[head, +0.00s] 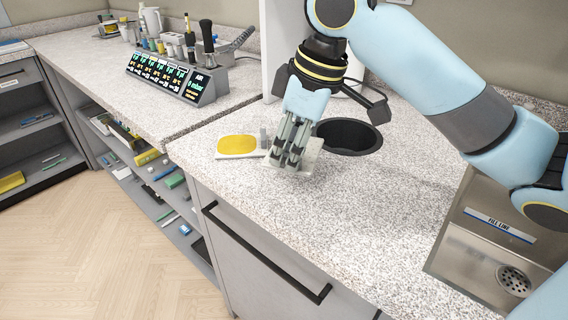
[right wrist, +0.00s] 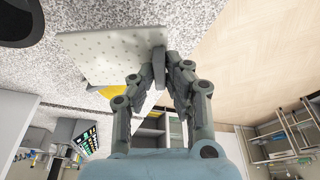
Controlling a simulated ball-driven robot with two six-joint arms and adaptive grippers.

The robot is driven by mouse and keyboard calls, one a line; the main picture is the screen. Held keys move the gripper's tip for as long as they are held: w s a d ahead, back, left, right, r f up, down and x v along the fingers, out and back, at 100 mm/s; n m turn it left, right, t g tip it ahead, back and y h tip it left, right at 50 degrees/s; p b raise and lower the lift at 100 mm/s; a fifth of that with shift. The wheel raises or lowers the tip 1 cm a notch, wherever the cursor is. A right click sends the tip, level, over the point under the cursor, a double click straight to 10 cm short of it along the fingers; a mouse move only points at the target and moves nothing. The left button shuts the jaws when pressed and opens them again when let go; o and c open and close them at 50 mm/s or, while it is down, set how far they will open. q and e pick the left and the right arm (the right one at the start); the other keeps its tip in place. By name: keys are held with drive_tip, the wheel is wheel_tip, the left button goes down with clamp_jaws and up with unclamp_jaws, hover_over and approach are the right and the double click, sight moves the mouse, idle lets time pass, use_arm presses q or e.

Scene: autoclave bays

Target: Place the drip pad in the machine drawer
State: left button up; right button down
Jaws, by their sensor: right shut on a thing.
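My right gripper (head: 290,150) points down just above the counter, beside the round black opening. It is shut on the drip pad (head: 312,160), a thin pale square plate with small dots. In the right wrist view, the fingers (right wrist: 160,75) pinch one edge of the drip pad (right wrist: 105,55), which reaches out to the left over the counter. In the head view the fingers hide part of the pad. I cannot tell whether the pad touches the counter. No open machine drawer is clear in view. My left gripper is not in view.
A yellow oval pad on a pale holder (head: 237,145) lies just left of my gripper. The round black opening (head: 349,136) is to the right. A closed front with a black handle (head: 262,252) is below. A steel basin (head: 484,255) stands at right. The front counter is clear.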

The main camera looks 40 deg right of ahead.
sight(284, 170)
drive_tip(key=shift+w+d+f, duration=0.1)
drive_tip(key=shift+w+f, duration=0.35)
drive_tip(key=shift+w, duration=0.2)
wheel_tip(284, 170, down, 4)
drive_tip(key=shift+b, duration=0.35)
drive_tip(key=c, duration=1.4)
unclamp_jaws()
drive_tip(key=shift+o, duration=0.2)
